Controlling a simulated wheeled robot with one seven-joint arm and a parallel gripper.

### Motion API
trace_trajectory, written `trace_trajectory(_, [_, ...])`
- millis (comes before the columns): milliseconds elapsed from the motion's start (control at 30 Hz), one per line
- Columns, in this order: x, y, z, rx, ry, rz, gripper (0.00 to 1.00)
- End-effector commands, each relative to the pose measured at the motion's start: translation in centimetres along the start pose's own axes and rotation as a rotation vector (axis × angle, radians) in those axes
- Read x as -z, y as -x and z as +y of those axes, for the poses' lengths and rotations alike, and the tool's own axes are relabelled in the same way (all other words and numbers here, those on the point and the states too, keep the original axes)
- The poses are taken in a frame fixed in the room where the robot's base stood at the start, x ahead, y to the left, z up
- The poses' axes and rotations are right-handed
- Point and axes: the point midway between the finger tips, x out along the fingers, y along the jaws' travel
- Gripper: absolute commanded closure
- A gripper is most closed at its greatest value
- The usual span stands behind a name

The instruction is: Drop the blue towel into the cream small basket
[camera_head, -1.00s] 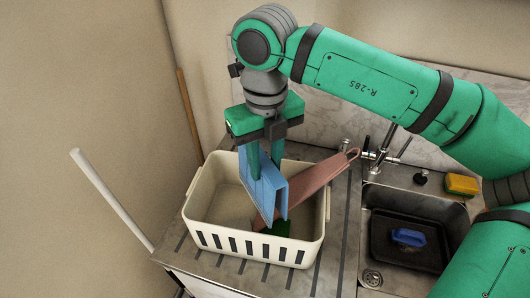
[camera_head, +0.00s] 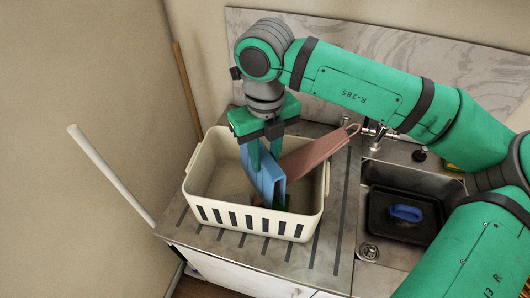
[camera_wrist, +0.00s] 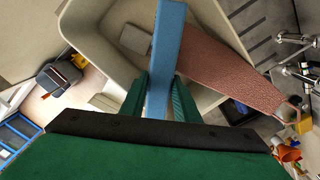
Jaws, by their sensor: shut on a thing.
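The cream small basket (camera_head: 208,196) stands on the metal draining counter left of the sink. My gripper (camera_head: 264,158) points down into it, with its fingers below the rim's level. It is shut on the folded blue towel (camera_head: 266,180), which hangs inside the basket. Whether the towel's lower edge touches the basket floor is hidden by the front wall. In the wrist view the towel (camera_wrist: 166,55) is pinched between both fingers, with the basket (camera_wrist: 105,50) around it.
A pinkish-brown long item (camera_head: 312,154) leans in the basket, its looped end sticking out over the right rim, close beside the towel. The sink (camera_head: 366,222) at right holds a dark tray (camera_head: 391,230) with a blue object (camera_head: 405,213). A white pole (camera_head: 110,172) stands at left.

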Motion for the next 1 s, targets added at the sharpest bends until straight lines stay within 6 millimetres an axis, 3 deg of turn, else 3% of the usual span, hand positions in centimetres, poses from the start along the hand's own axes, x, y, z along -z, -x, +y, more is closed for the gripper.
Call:
trace_trajectory(67, [0.0, 0.1, 0.0, 0.0, 0.001, -0.001, 1.0])
trace_trajectory(100, [0.0, 0.1, 0.0, 0.0, 0.001, -0.001, 0.62])
trace_trajectory(167, [0.0, 0.1, 0.0, 0.0, 0.001, -0.001, 0.5])
trace_trajectory(567, [0.0, 0.7, 0.0, 0.001, 0.0, -0.001, 0.5])
trace_trajectory(1000, [-0.1, 8.2, 0.0, 0.003, 0.001, -0.002, 0.5])
